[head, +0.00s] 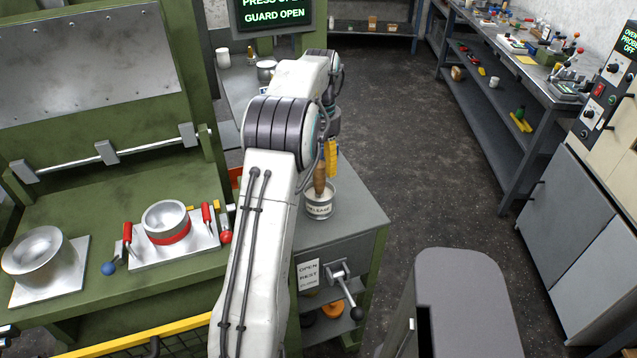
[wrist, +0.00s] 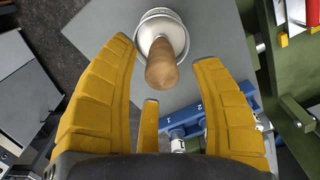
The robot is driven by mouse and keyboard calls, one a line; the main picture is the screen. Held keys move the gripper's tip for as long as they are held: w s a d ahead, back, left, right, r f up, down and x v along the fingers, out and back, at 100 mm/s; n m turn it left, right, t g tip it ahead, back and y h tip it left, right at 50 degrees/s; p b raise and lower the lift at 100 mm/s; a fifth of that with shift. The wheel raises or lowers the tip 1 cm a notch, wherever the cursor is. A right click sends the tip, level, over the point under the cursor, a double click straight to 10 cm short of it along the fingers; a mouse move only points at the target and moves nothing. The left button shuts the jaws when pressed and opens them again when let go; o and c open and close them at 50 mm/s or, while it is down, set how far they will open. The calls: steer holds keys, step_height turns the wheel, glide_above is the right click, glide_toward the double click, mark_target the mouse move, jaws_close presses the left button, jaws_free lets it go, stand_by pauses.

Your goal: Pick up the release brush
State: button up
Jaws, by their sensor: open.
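The release brush shows as a wooden handle (head: 320,176) standing up out of a small pale pot (head: 319,205) marked with lettering ending in "LEASE". The pot stands on the grey cabinet top to the right of the green press. In the wrist view the rounded handle end (wrist: 162,68) points toward the camera, and the pot rim (wrist: 162,22) shows behind it; the bristles are hidden. My gripper (wrist: 160,85) is open, with its yellow fingers spread on either side of the handle and apart from it. In the head view its yellow finger (head: 331,158) shows just above and beside the handle.
The green press at left holds a metal mould (head: 165,220) with red handles and a round metal piece (head: 38,255). A lever (head: 345,285) sticks out of the cabinet front. A grey box-shaped top (head: 465,290) stands at front right. Dark floor is clear beyond.

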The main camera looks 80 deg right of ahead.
mark_target(320, 177)
steer(key=shift+f, duration=2.5)
steer(key=shift+c, duration=0.3)
jaws_close()
